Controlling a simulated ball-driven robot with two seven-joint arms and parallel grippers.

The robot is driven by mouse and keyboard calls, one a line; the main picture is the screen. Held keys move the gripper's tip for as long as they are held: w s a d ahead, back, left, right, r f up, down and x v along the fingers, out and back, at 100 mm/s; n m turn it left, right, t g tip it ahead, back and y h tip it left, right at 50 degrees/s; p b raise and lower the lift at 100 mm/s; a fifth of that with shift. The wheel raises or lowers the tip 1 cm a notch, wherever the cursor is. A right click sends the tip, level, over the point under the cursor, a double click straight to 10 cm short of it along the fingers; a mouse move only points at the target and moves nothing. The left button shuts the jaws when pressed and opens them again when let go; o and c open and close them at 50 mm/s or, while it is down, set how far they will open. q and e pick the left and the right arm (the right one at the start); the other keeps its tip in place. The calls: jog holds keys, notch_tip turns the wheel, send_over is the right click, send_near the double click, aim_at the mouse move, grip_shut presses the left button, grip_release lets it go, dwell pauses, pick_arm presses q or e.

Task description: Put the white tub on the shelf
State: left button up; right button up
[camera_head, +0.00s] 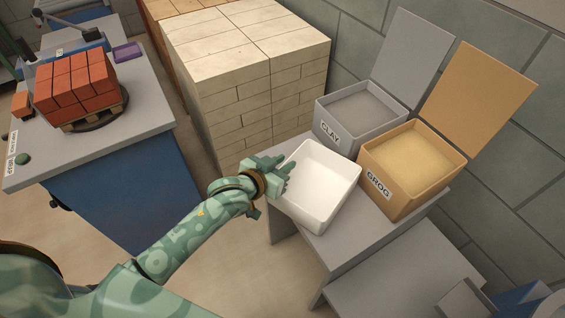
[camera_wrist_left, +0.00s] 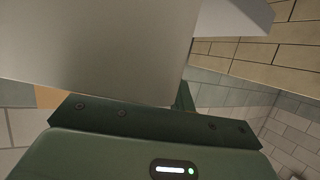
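The white tub (camera_head: 323,190), open and empty, rests upright on the grey stand (camera_head: 375,229), left of the GROG box. My left gripper (camera_head: 280,170) is at the tub's upper left side. Its fingers look spread apart, close to the rim; I cannot tell whether they touch it. In the left wrist view the tub's pale wall (camera_wrist_left: 95,45) fills the upper left, close to the gripper body, and hides most of the fingers. The right gripper is out of view. I cannot make out which surface is the shelf.
A grey CLAY box (camera_head: 335,140) and a tan GROG box (camera_head: 390,197), lids raised, crowd the tub's right side. A stack of pale bricks (camera_head: 235,85) stands behind. Red bricks (camera_head: 75,85) sit on a blue-sided bench (camera_head: 130,150). A lower grey surface (camera_head: 415,270) is mostly bare.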

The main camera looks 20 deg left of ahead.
pick_arm(q)
jog(key=shift+r, duration=0.2)
jog(key=p+v, duration=0.4)
jog(key=v, duration=0.8)
jog(key=shift+f, duration=0.1)
